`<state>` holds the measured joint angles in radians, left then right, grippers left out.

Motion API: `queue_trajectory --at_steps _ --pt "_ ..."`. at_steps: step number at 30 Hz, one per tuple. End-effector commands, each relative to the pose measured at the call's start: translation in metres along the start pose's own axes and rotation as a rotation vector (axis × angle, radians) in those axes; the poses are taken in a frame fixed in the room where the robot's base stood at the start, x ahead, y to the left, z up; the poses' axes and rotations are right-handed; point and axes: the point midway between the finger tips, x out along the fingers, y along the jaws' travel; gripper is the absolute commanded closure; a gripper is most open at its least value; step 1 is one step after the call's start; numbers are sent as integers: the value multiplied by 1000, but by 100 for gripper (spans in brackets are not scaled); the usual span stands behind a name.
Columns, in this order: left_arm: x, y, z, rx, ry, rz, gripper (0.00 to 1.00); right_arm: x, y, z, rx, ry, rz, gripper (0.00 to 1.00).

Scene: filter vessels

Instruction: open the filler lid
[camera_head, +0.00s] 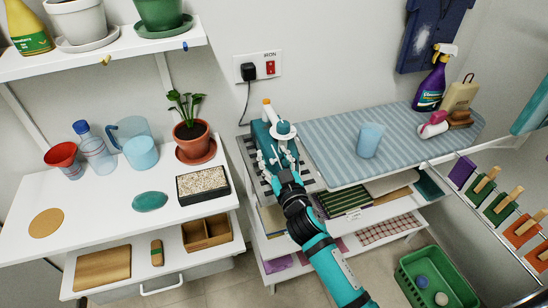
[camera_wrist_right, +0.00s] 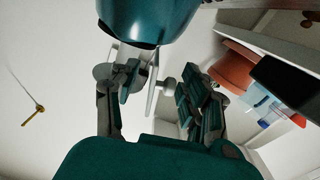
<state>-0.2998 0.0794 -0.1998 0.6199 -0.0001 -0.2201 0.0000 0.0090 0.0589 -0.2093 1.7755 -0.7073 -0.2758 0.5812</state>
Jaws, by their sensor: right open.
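A teal and white appliance that looks like an iron (camera_head: 261,134) stands on a striped rest at the left end of the ironing surface. A white disc with a teal knob (camera_head: 283,129) shows on its upper part; I cannot tell for sure whether this is the filler lid. My right gripper (camera_head: 276,160) is open close in front of the appliance. In the right wrist view, the teal body (camera_wrist_right: 150,14) hangs at the top, and a thin white part (camera_wrist_right: 153,84) stands between the spread fingers of the gripper (camera_wrist_right: 150,92). Contact is unclear. My left gripper is out of view.
A blue cup (camera_head: 369,140) stands on the striped blue ironing surface (camera_head: 325,135) to the right. A socket with a plug and cord (camera_head: 249,72) is on the wall behind. The left table holds a potted plant (camera_head: 192,140), a pebble tray (camera_head: 203,184) and a blue jug (camera_head: 140,150).

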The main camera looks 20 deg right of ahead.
Motion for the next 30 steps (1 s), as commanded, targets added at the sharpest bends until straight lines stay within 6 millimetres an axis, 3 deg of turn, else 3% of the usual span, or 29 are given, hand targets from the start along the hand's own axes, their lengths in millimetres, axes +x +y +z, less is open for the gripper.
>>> queue_trajectory --at_steps 8,21,30 --pt "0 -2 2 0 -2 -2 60 -15 0 1 2 -2 0 55" --pt "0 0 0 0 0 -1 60 -102 0 2 2 -4 0 55" --pt "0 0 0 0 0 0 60 -120 0 0 0 0 1 55"
